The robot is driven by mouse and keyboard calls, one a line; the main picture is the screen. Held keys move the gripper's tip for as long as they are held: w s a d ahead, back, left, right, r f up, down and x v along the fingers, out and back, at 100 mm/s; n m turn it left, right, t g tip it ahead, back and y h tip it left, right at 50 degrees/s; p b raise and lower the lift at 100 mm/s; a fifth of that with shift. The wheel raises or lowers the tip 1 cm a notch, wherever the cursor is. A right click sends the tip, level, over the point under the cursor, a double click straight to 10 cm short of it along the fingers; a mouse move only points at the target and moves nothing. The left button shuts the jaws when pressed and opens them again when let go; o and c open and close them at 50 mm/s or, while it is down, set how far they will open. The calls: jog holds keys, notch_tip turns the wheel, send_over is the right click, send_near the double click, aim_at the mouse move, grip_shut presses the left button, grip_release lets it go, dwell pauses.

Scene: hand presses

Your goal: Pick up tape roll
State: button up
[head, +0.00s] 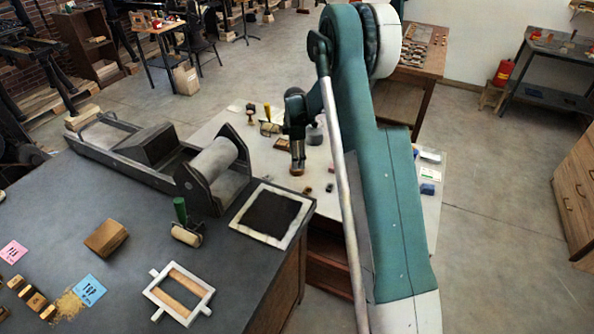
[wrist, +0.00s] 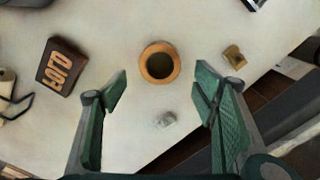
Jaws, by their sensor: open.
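A brown-orange ring with a dark centre (wrist: 160,63), which looks like the tape roll, sits on the pale table in the wrist view. It is just beyond my fingertips, roughly centred between them. My gripper (wrist: 160,88) is open, with one green finger on each side and nothing between the pads. In the head view my gripper (head: 297,140) points down over the pale table. A brownish round thing (head: 297,170) shows right below it, probably the same roll; the gripper partly hides it. I cannot tell the exact height gap.
A dark block with raised letters (wrist: 63,67) lies left of the ring. A small grey lump (wrist: 164,119) lies between the fingers' line and my wrist, and a small brown block (wrist: 234,57) to the right. The dark bench (head: 120,200) adjoins the pale table's left side.

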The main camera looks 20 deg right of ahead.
jog(key=shift+d+f, duration=0.1)
jog(key=shift+f, duration=2.5)
jog(key=shift+c, duration=0.6)
jog(key=c, duration=0.9)
